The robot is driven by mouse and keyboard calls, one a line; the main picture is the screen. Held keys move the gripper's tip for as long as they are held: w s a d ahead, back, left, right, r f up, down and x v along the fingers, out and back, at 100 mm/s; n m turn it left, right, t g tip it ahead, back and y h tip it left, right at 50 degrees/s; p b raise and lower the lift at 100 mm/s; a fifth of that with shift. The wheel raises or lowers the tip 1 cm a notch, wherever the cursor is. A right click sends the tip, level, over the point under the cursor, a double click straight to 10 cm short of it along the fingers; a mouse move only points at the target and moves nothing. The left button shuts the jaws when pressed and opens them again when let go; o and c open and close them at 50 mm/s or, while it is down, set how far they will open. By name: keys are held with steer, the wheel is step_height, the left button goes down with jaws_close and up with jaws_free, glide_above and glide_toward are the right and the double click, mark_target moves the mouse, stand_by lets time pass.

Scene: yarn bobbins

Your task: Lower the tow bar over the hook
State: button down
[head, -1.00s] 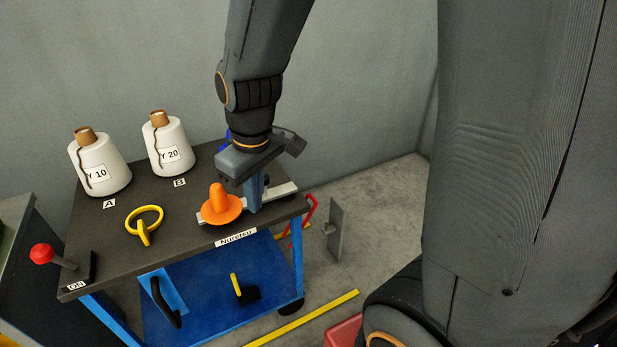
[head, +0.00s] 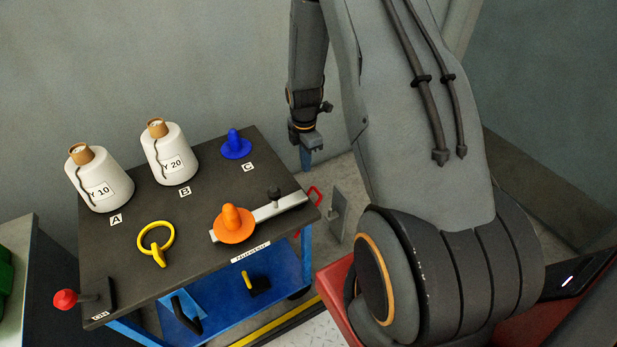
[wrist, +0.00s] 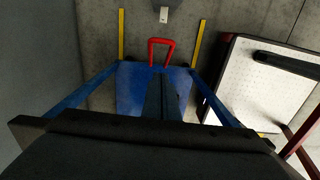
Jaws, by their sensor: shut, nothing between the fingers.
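The red tow bar (head: 314,196) is a loop at the cart's right end, partly hidden by the table edge. In the wrist view the tow bar (wrist: 162,43) juts from the cart toward a small light hook part (wrist: 164,14), with a gap between them. In the head view the hook's grey upright plate (head: 338,218) stands on the floor just right of the bar. My gripper (head: 306,166) points down, shut and empty, beyond the table's far right corner and apart from the bar. Its fingers (wrist: 163,95) show in the wrist view over the cart's blue lower deck.
The dark tabletop (head: 200,220) holds two white bobbins (head: 167,155), a blue cone (head: 236,145), a yellow ring (head: 155,240) and an orange cone (head: 233,224) on a metal slide (head: 279,208). Yellow floor lines (wrist: 199,42) flank the bar. My red base is close by.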

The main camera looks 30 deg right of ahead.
steer(key=d+f, duration=0.3)
steer(key=f, duration=1)
steer(key=shift+w+d, duration=0.15)
steer(key=shift+f, duration=0.1)
